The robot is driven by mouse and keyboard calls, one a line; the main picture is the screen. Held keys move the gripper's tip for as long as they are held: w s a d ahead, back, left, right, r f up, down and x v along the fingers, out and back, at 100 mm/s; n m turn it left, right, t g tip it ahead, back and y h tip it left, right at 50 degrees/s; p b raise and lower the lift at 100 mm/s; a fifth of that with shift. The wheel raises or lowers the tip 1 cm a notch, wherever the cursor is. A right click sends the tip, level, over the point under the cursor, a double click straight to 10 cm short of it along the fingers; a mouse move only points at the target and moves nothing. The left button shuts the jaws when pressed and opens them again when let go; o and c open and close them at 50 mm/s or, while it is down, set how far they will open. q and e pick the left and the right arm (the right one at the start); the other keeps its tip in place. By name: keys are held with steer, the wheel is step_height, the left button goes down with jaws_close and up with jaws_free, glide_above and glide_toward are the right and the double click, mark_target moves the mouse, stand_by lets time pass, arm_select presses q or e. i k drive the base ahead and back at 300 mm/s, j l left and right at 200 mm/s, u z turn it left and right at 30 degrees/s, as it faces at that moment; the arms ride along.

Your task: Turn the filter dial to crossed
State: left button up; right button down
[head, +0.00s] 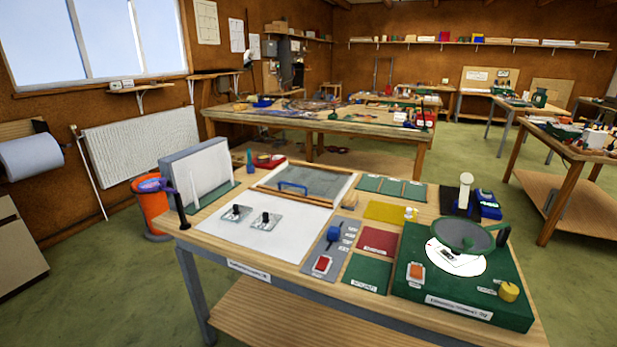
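A green box (410,300) stands at the right front of the near wooden table. A yellow knob (508,291) sits at its right front corner, with small white labels beside it. It looks like the filter dial, but the labels and any pointer are too small to read. An orange-red switch (416,273) is at the box's left front. A round green-rimmed disc (464,236) is held above a white round plate (450,262) on the box. Neither of my grippers is in view.
Colored mats, a grey panel with a red switch (322,264) and a blue lever, a white sheet (265,215) and a tray (300,183) cover the table left of the box. A white upright lamp-like piece (465,190) stands behind the disc.

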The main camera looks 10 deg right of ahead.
mark_target(508, 292)
steer(key=z, duration=1.35)
